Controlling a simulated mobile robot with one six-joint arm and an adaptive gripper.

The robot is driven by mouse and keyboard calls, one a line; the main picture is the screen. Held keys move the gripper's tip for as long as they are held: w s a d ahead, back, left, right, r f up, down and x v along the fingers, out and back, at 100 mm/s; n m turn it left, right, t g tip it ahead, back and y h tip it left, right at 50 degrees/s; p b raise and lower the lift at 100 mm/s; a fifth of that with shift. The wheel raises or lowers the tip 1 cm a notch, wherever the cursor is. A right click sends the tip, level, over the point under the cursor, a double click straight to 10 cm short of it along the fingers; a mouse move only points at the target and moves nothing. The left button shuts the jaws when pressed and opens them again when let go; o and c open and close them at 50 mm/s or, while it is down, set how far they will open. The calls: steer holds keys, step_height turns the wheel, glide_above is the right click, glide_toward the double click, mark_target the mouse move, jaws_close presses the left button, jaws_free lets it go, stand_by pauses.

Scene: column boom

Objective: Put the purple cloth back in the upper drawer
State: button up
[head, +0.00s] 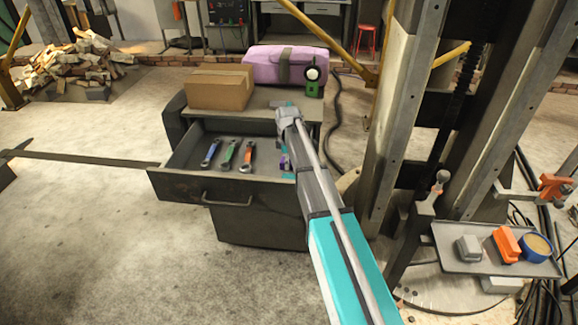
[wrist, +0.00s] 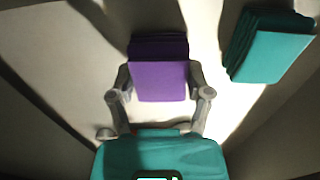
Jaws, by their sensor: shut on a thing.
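The upper drawer (head: 220,186) of the dark cabinet is pulled open. My arm reaches over its right side and hides much of that end. In the wrist view, my gripper (wrist: 160,82) is shut on the folded purple cloth (wrist: 158,80), with a finger on each side of it. In the head view a small purple patch of the cloth (head: 284,161) shows beside my arm, at the right end of the drawer. A folded teal cloth (wrist: 268,48) lies to the right of the purple one in the wrist view, apart from it. I cannot tell whether the purple cloth touches the drawer floor.
Blue (head: 211,152), green (head: 229,154) and orange (head: 247,156) wrenches lie in the drawer's left and middle. A cardboard box (head: 219,88), a pink case (head: 290,66) and a green device (head: 313,82) are behind. A tray (head: 477,262) with small items stands at the right.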

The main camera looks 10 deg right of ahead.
steer(key=shift+f, duration=0.15)
steer(key=shift+f, duration=0.1)
steer(key=o, duration=1)
step_height(320, 180, up, 12)
steer(key=p, duration=1.2)
stand_by(0.8)
steer(key=s+m, duration=0.4)
steer(key=s, duration=0.5)
steer(key=s+m, duration=0.5)
steer(key=s, duration=0.5)
steer(key=s+m, duration=0.5)
steer(key=s, duration=0.5)
steer(key=shift+d, duration=0.25)
